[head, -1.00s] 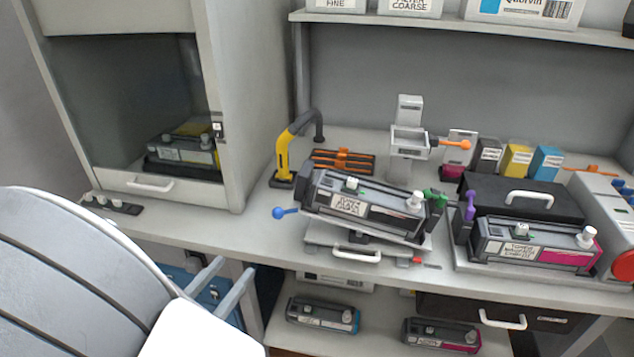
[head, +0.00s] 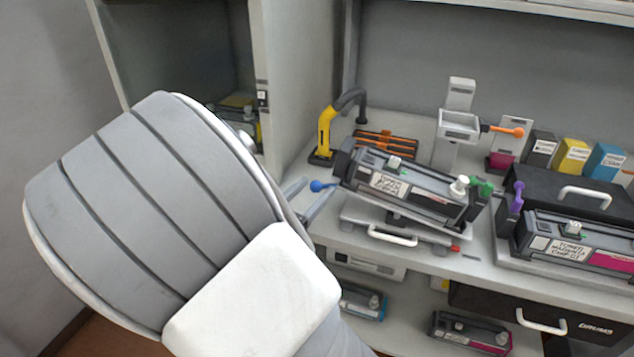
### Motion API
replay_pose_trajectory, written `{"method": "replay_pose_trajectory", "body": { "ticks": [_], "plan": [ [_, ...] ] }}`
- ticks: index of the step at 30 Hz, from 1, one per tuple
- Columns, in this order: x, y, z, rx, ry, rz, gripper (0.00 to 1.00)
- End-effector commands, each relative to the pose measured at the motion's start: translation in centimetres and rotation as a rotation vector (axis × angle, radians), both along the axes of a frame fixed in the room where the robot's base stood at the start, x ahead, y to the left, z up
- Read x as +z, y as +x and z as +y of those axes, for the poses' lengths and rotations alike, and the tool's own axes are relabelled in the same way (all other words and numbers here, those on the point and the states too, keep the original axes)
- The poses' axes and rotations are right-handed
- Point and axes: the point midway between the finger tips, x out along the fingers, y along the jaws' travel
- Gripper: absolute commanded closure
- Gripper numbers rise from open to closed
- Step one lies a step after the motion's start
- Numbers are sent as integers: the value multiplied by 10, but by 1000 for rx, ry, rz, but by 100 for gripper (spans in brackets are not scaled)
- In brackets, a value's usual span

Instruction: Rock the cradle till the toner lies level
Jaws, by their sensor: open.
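The cradle (head: 362,220) stands on the bench with a dark toner cartridge (head: 420,184) lying in it. The cartridge is tilted, its left end higher than its right. A blue ball knob (head: 318,186) sticks out on a lever at the cradle's left. My gripper (head: 310,196) is open, its two grey fingers just left of the blue knob, close to it. I cannot tell whether they touch it. My arm hides the palm and the bench's left part.
A yellow suction arm (head: 325,130) and an orange rack (head: 386,145) stand behind the cradle. A magenta-labelled cartridge (head: 590,262) in a second stand is to the right, with a purple lever (head: 517,197). A grey cabinet (head: 300,80) rises at left.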

Motion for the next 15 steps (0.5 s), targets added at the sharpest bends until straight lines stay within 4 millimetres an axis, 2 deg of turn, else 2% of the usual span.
{"method": "replay_pose_trajectory", "body": {
  "ticks": [6,14,15],
  "plan": [
    [0,14,-9,-1,-1,1,38],
    [0,15,-9,0,-1,1,38],
    [0,15,-9,0,-1,1,42]
  ]
}}
